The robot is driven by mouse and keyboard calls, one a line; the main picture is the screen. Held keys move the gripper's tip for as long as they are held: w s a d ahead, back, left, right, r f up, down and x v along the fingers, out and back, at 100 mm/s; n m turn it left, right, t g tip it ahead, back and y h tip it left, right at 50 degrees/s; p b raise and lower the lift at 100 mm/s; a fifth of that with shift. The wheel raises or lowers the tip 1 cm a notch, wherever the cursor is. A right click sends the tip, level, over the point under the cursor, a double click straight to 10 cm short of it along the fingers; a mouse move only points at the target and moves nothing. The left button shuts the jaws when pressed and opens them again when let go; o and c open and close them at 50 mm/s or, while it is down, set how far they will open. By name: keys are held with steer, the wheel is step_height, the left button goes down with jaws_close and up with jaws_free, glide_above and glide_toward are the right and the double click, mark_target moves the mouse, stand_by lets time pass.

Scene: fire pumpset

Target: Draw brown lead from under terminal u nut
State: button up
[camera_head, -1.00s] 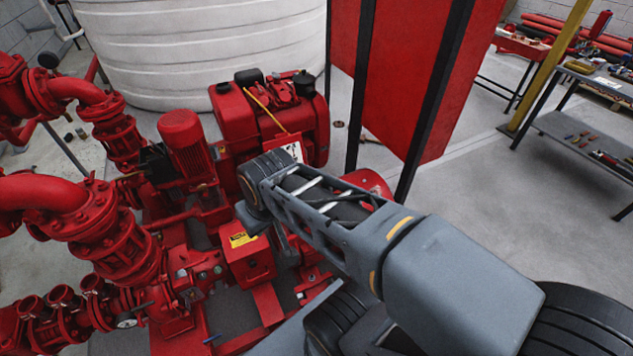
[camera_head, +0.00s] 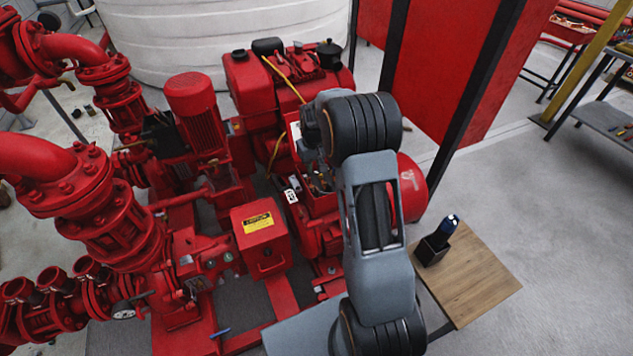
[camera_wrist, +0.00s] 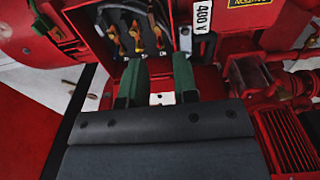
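In the wrist view, an open red terminal box (camera_wrist: 126,66) lies just beyond the fingers. Inside it, several leads with brass-coloured ends (camera_wrist: 136,38) sit at a row of terminals. I cannot tell for sure which is the brown lead or which is terminal U; the small marks are too blurred. My gripper (camera_wrist: 158,62) has two green fingers spread apart at the box's near edge, with nothing between them. In the head view the box (camera_head: 318,182) is partly covered by my arm, and my gripper's fingers are hidden there.
The red motor (camera_head: 411,190) is right of my arm. A small wooden table (camera_head: 470,285) with a dark holder (camera_head: 432,250) stands right. A red box with a yellow label (camera_head: 262,250) stands left.

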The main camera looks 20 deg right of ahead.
steer(key=b, duration=0.1)
glide_above(317, 188)
step_height(317, 188, down, 7)
steer(key=shift+r, duration=0.15)
steer(key=shift+f+b, duration=2.35)
steer(key=shift+f, duration=1.15)
jaws_close()
